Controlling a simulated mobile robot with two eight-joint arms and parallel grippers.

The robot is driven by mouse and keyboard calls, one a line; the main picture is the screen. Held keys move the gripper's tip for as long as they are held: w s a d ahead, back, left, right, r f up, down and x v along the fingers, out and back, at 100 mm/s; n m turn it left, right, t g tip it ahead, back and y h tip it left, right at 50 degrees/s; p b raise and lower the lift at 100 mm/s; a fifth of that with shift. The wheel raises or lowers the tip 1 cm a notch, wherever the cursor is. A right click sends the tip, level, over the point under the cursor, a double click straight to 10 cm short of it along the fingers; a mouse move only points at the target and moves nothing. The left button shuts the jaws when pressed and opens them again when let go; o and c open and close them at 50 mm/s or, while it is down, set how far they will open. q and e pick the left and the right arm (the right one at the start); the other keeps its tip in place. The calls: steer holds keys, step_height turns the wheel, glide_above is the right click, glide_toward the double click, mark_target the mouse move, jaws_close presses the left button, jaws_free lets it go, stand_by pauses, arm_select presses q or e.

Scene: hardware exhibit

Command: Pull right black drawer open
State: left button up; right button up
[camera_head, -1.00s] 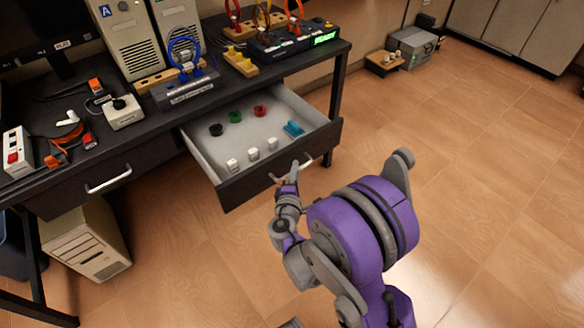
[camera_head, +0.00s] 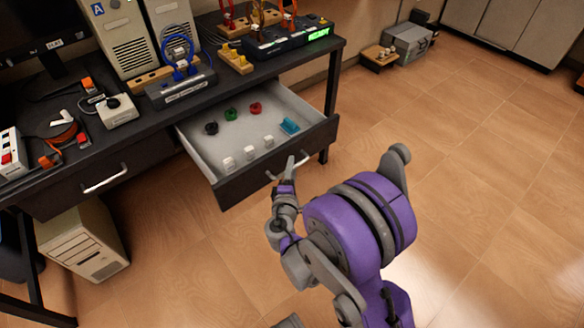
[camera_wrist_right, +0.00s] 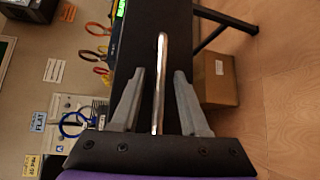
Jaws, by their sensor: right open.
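The right black drawer (camera_head: 240,183) is pulled out from the desk, its grey inside in view. It holds black, green and red round items (camera_head: 231,114), a blue item (camera_head: 289,126) and white blocks (camera_head: 250,153). Its metal handle (camera_head: 272,176) is on the front; in the right wrist view the handle (camera_wrist_right: 160,85) runs upright between the two grey fingers. My right gripper (camera_head: 291,168) is at the drawer front by the handle. In the right wrist view its fingers (camera_wrist_right: 157,95) are apart, one on each side of the handle, with gaps. My left gripper is not in view.
The left drawer (camera_head: 70,190) with its handle is shut. Computer towers, cables and instruments stand on the black desk (camera_head: 125,140). A beige PC case (camera_head: 85,243) stands on the floor below. The floor (camera_head: 470,150) to the right is clear.

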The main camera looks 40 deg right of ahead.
steer(key=v, duration=1)
steer(key=shift+s, duration=0.1)
